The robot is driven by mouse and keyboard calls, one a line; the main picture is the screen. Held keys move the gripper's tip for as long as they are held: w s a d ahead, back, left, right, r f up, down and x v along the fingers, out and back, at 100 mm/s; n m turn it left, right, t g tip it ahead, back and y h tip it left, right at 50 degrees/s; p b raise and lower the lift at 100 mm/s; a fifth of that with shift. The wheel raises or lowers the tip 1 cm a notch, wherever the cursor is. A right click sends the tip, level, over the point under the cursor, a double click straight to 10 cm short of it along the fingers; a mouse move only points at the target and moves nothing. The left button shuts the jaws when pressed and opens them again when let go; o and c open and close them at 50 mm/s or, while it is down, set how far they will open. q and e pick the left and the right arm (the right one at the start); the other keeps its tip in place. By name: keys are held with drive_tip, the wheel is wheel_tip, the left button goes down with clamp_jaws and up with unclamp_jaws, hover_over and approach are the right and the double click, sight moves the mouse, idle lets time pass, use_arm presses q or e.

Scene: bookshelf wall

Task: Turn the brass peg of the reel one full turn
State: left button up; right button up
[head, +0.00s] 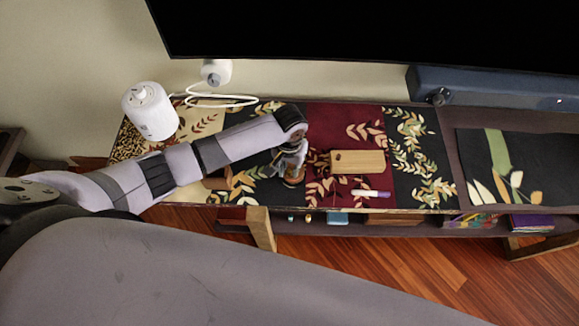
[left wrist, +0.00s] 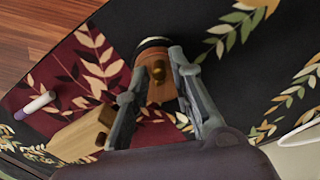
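The reel is a small wooden piece with a dark rim; in the left wrist view the reel (left wrist: 160,92) lies beyond and between my fingers. Its brass peg (left wrist: 158,70) shows as a small golden knob in the gap between the fingertips. In the head view the reel (head: 292,182) is mostly hidden under my left gripper (head: 291,168), which points down at the patterned runner. My left gripper also shows in the left wrist view (left wrist: 157,62), its fingers spread apart around the peg. I cannot tell whether either finger touches it. My right gripper is not in view.
A wooden block (head: 358,161) and a purple-and-white marker (head: 371,194) lie right of the gripper. A white cylinder (head: 150,111) stands at the left by a cable (head: 225,103). A large screen (head: 370,35) and a soundbar (head: 495,89) are behind.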

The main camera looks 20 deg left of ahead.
use_arm(q)
drive_tip(key=c, duration=0.4)
clamp_jaws()
drive_tip(key=shift+r, duration=0.1)
